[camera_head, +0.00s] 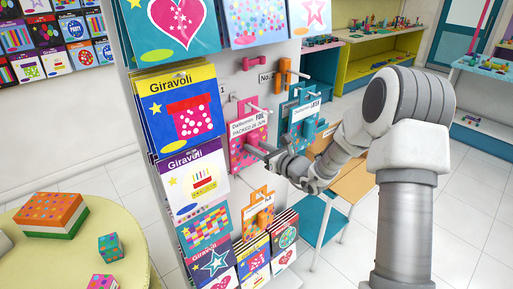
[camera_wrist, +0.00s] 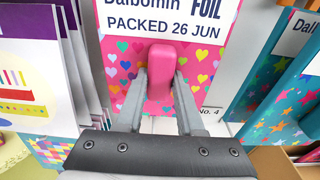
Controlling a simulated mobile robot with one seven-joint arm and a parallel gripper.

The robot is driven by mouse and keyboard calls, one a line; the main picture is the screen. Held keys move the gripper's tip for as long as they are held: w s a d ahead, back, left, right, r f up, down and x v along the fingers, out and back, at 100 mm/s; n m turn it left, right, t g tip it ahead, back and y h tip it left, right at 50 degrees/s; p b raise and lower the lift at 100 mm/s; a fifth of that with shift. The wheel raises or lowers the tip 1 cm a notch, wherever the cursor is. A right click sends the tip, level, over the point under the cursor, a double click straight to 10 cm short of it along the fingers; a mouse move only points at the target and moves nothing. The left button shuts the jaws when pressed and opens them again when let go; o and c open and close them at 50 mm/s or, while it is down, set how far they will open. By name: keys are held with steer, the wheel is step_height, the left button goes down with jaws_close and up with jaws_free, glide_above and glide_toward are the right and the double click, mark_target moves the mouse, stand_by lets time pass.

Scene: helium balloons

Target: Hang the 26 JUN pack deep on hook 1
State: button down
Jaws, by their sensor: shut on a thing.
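The 26 JUN pack (camera_head: 237,160) is pink with coloured hearts and a white label reading FOIL, PACKED 26 JUN; it also shows in the wrist view (camera_wrist: 117,66). My gripper (camera_head: 268,151) is shut on the pink grip block at the pack's front, with one finger on each side of it in the wrist view (camera_wrist: 160,85). The pack is upright, close to the display panel. Its pink hanger (camera_head: 239,110) is at a pale hook rod beside a partly hidden plate ending in 1. I cannot tell how far along the rod it sits.
Teal star packs (camera_head: 300,118) hang close on the right. Giravoli cards (camera_head: 187,112) fill the rack on the left. An orange pack (camera_head: 258,210) hangs below, above more cards. A round yellow table (camera_head: 75,262) with boxes is at lower left.

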steer(key=shift+c, duration=2.3)
jaws_free()
steer(key=f+v, duration=0.1)
steer(key=v, duration=0.7)
steer(key=shift+r, duration=0.45)
